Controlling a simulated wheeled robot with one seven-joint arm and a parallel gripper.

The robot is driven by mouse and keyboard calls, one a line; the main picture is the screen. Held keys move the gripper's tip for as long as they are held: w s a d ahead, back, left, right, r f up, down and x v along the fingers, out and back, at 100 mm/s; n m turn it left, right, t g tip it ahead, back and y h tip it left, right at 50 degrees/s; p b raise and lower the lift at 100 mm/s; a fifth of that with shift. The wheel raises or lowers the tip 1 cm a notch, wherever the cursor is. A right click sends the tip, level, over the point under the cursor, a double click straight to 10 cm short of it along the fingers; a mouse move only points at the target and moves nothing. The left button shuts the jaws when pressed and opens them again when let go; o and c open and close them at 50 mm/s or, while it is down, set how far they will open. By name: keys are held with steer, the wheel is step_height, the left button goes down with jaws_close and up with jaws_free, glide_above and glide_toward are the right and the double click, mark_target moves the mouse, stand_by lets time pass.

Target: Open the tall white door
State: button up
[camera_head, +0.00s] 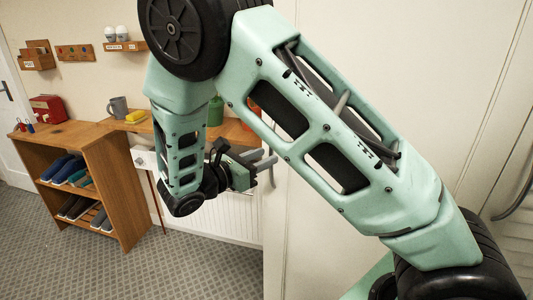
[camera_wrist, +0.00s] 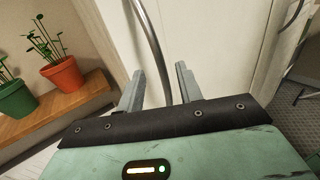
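The tall white door (camera_head: 335,245) fills the middle of the head view behind my arm; its pale panel (camera_wrist: 215,45) also shows in the wrist view. A curved metal bar handle (camera_wrist: 150,35) runs down the wrist view in front of the panel. My gripper (camera_wrist: 160,75) is open, its two fingers apart with the handle's lower part between them. I cannot tell whether either finger touches the bar. In the head view my gripper (camera_head: 264,166) is at the door's left edge, and the handle there is not clearly distinguishable. The door appears closed.
A wooden shelf unit (camera_head: 115,150) with shoes stands left, beside a wooden ledge (camera_wrist: 60,120) with potted plants (camera_wrist: 62,75). A white radiator (camera_head: 230,215) is below. Another curved handle (camera_head: 518,195) is at far right. Grey floor (camera_head: 190,265) is free at lower left.

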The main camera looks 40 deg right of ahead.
steer(key=shift+d, duration=0.95)
jaws_close()
